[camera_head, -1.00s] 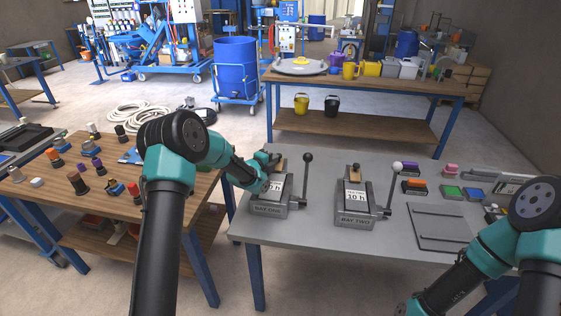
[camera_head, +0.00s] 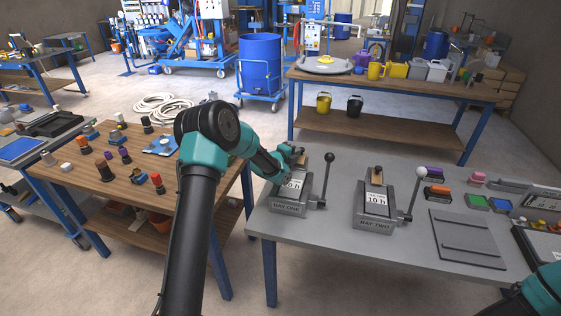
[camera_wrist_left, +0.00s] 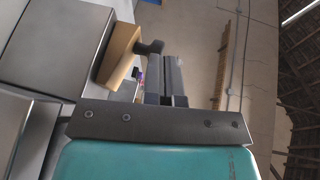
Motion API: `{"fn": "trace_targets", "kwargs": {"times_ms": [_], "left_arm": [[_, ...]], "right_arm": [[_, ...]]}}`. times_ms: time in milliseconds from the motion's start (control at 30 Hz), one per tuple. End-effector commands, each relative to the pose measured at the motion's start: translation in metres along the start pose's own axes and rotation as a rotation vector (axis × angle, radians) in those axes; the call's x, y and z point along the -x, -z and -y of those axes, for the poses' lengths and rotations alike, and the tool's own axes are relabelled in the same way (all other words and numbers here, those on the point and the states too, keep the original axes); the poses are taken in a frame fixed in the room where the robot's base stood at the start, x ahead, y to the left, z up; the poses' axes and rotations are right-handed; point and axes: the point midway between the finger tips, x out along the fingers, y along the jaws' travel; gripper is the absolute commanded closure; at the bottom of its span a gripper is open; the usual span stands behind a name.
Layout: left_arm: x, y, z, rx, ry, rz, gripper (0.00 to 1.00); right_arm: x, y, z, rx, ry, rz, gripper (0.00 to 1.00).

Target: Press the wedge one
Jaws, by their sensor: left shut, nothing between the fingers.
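The bay one fixture (camera_head: 292,203) is a grey block with a "10 h" card and a black-knobbed lever at its right. My left gripper (camera_head: 300,153) is shut and empty at the fixture's back end, partly hidden by my arm. In the left wrist view, my shut fingers (camera_wrist_left: 172,78) are beside a wooden wedge (camera_wrist_left: 118,52) set against the grey block; whether they touch is unclear. The bay two fixture (camera_head: 375,212) holds a similar wooden wedge (camera_head: 377,175) and has a white-knobbed lever (camera_head: 415,190). My right gripper is out of view.
The grey table (camera_head: 340,240) carries both fixtures, a flat grey plate (camera_head: 467,238) and coloured blocks, including an orange one (camera_head: 437,191). A wooden table (camera_head: 120,205) with several small knobbed parts stands at left. The two upright levers rise beside the fixtures.

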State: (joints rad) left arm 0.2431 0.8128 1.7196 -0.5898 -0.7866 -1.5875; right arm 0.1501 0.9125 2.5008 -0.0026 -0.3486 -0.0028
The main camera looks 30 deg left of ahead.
Motion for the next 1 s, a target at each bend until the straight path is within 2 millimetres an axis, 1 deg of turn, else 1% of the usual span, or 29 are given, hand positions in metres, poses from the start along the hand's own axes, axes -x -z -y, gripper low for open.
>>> {"fn": "trace_targets", "kwargs": {"times_ms": [200, 500, 600, 700, 833, 1000], "left_arm": [[0.025, 0.012, 0.002, -0.003, -0.002, -0.017, 1.0], [0.084, 0.01, 0.001, -0.001, -0.004, -0.015, 1.0], [0.101, 0.01, 0.001, -0.002, -0.004, -0.017, 1.0], [0.114, 0.01, 0.001, -0.002, -0.004, -0.017, 1.0], [0.123, 0.01, 0.001, -0.001, -0.004, -0.017, 1.0], [0.124, 0.01, 0.001, -0.002, -0.004, -0.017, 1.0]], "right_arm": [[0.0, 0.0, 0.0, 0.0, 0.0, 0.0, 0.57], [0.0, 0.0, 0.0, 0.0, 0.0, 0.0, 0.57], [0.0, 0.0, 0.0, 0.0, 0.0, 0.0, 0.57], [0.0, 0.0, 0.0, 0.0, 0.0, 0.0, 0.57], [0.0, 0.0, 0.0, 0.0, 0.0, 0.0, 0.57], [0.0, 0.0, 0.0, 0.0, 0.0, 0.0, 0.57]]}}
